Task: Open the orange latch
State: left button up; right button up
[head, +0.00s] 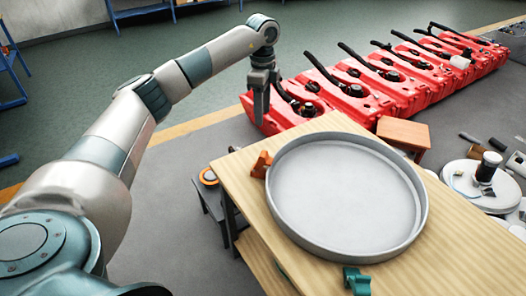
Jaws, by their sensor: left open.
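An orange latch (261,164) sits at the left rim of a large round grey pan or lid (345,200) on a wooden table top (235,180). A teal-green latch (357,281) sits at the pan's near rim. My left gripper (262,108) hangs pointing down from the arm at the upper middle, above and beyond the orange latch in the picture, apart from it. It is open, with nothing seen between its fingers; the gap between them hardly shows from this angle. My right gripper is out of view.
Several red tanks (355,98) with black hoses stand in a row behind the table, close behind my left gripper in the picture. Loose parts and a white round piece (470,187) lie at the right. The floor at the left is mostly clear.

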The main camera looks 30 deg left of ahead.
aim_at(263, 153)
pick_arm(q)
notch_tip(263, 153, down, 16)
jog(key=p, duration=0.4)
jog(key=shift+r+p, duration=0.2)
jog(key=shift+p, duration=0.1)
jog(key=shift+f, duration=0.85)
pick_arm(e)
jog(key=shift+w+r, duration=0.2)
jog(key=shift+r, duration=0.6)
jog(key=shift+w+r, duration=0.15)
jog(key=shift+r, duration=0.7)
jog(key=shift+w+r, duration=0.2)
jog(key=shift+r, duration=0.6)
pick_arm(q)
grip_shut()
